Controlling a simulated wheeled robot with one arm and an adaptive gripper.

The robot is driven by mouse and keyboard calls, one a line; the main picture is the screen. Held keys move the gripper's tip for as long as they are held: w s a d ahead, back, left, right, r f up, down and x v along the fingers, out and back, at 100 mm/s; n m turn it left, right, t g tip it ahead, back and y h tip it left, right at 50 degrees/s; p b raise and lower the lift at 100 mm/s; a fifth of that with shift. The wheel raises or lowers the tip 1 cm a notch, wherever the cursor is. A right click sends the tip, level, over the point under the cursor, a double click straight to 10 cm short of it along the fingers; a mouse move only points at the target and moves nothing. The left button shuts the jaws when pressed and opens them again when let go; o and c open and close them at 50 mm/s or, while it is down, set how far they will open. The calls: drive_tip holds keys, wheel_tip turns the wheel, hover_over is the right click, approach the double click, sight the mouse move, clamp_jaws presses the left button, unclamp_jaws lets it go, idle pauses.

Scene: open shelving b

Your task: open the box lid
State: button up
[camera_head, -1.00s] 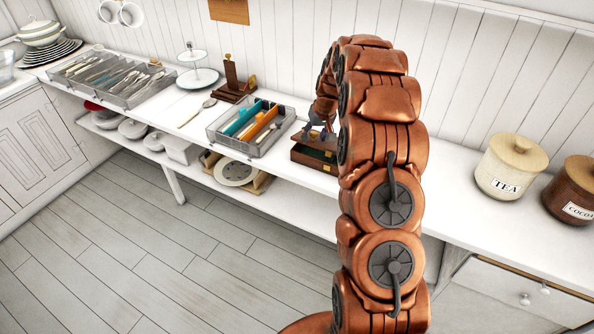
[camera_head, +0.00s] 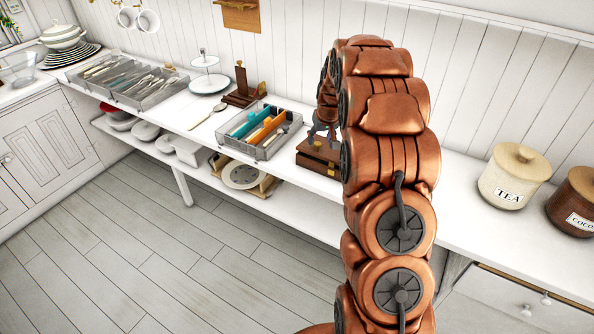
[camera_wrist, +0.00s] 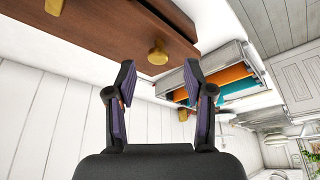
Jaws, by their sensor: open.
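The wooden box (camera_head: 318,158) sits on the white counter, partly hidden behind my arm at its right. Its lid looks down, with a small brass piece on it. In the wrist view the brown box (camera_wrist: 110,32) fills the top left, with a brass knob (camera_wrist: 158,52) near its edge and another brass piece further left. My gripper (camera_wrist: 160,80) is open, its two fingers apart and nothing between them. The knob lies just beyond the gap between the fingertips. In the head view my gripper (camera_head: 323,134) is just above the box; contact cannot be told.
A grey tray (camera_head: 262,152) with orange and blue utensils stands just left of the box. A cutlery tray (camera_head: 140,101), a tiered stand (camera_head: 208,84) and a dark wooden stand (camera_head: 243,92) are further left. Tea (camera_head: 512,176) and cocoa (camera_head: 577,206) canisters stand at the right.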

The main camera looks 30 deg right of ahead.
drive_tip(key=s+a+r+g+b, duration=0.1)
drive_tip(key=s+a+r, duration=0.2)
drive_tip(key=s+a, duration=0.4)
drive_tip(key=s+a+r+n+g+y+b, duration=0.1)
drive_tip(key=s+a+r, duration=0.1)
drive_tip(key=s+a, duration=0.5)
drive_tip(key=shift+s+a+r, duration=0.25)
drive_tip(key=shift+a+r, duration=0.15)
drive_tip(key=shift+a, duration=0.8)
drive_tip(key=shift+c, duration=0.4)
